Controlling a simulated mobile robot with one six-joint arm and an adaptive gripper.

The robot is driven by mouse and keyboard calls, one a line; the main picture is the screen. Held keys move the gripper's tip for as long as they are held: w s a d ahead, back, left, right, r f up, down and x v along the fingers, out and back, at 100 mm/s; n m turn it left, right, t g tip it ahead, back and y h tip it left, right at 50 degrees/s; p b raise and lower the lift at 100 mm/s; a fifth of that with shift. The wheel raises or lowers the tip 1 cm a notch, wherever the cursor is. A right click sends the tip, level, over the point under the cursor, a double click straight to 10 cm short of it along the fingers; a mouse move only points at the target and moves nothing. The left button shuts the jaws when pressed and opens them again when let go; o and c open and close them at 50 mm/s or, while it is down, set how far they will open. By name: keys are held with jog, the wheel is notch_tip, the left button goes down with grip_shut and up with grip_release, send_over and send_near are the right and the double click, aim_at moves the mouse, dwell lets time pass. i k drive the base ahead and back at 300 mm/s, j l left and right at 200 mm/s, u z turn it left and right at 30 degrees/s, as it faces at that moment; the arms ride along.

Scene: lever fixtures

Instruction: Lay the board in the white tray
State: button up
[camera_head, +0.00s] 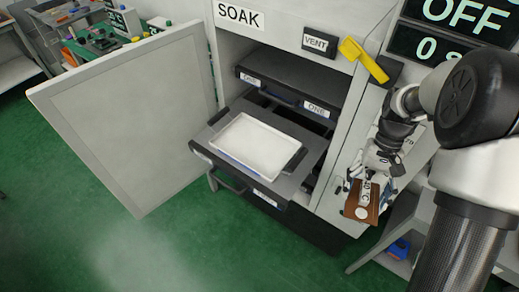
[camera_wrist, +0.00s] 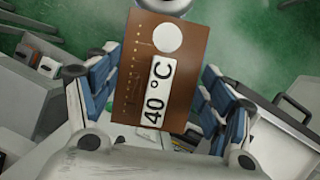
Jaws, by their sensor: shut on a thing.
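The board (camera_wrist: 137,60) is a brown rectangular plate with a white round spot and a white "40 °C" label. In the head view the board (camera_head: 352,200) hangs below my gripper (camera_head: 373,172), to the right of the cabinet. My gripper (camera_wrist: 157,85) is shut on the board, with blue-padded fingers on either side of it in the wrist view. The white tray (camera_head: 238,154) lies on the pulled-out drawer, left of my gripper and apart from the board. The tray looks empty.
The drawer (camera_head: 215,158) juts from the SOAK cabinet (camera_head: 285,32). Its grey door (camera_head: 125,115) stands open at left. Another drawer (camera_head: 290,82) sits above the tray. A yellow lever (camera_head: 364,60) projects near the VENT label. Green floor lies clear in front.

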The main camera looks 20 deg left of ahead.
aim_at(255, 145)
jog(key=i+u, duration=0.2)
jog(key=u, duration=0.2)
jog(key=i+u, duration=0.2)
jog(key=u, duration=0.2)
jog(key=i+u, duration=0.2)
jog(key=u, duration=0.2)
jog(key=i, duration=0.35)
